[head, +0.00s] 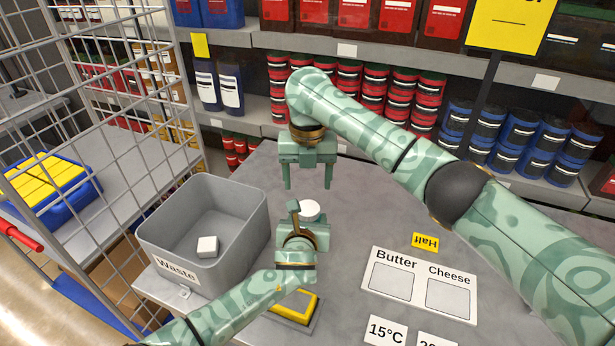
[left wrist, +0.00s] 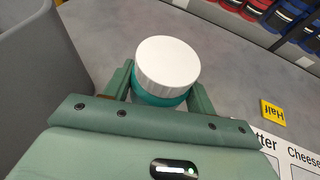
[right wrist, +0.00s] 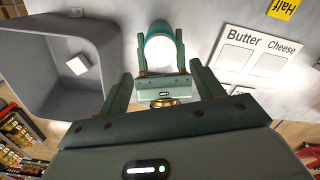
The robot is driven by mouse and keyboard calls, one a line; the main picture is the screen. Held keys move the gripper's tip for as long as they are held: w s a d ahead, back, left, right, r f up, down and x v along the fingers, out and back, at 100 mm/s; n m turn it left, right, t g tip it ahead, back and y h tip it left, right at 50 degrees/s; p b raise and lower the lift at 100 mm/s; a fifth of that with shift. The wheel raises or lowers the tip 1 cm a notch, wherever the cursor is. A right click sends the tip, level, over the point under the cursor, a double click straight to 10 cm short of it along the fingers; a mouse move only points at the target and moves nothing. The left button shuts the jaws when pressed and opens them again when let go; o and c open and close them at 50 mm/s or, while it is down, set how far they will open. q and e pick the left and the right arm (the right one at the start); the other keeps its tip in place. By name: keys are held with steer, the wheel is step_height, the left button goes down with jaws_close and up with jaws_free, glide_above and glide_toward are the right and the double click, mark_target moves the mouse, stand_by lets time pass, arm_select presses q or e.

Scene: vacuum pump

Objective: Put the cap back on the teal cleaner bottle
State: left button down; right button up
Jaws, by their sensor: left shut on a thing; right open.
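The teal cleaner bottle (left wrist: 160,97) stands on the grey table, with the white cap (left wrist: 168,62) on its top in the left wrist view. Whether the cap is fully seated cannot be told. The cap also shows in the head view (head: 310,209) and the right wrist view (right wrist: 161,51). My left gripper (head: 308,226) is shut around the bottle's body, below the cap. My right gripper (head: 308,187) is open and empty, pointing down above and a little behind the cap, apart from it. The lower part of the bottle is hidden by my left gripper.
A grey waste bin (head: 247,212) stands close on the left, with a white block (head: 207,247) inside. A yellow-topped pad (head: 295,305) lies in front. Butter and Cheese cards (head: 420,284) and a Half label (head: 425,242) lie right. Stocked shelves line the back.

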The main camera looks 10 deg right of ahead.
mark_target(307, 207)
steer(key=shift+f, duration=4.05)
steer(key=c, duration=1)
steer(key=m, duration=0.3)
steer(key=o, duration=1.1)
steer(key=shift+c, duration=0.2)
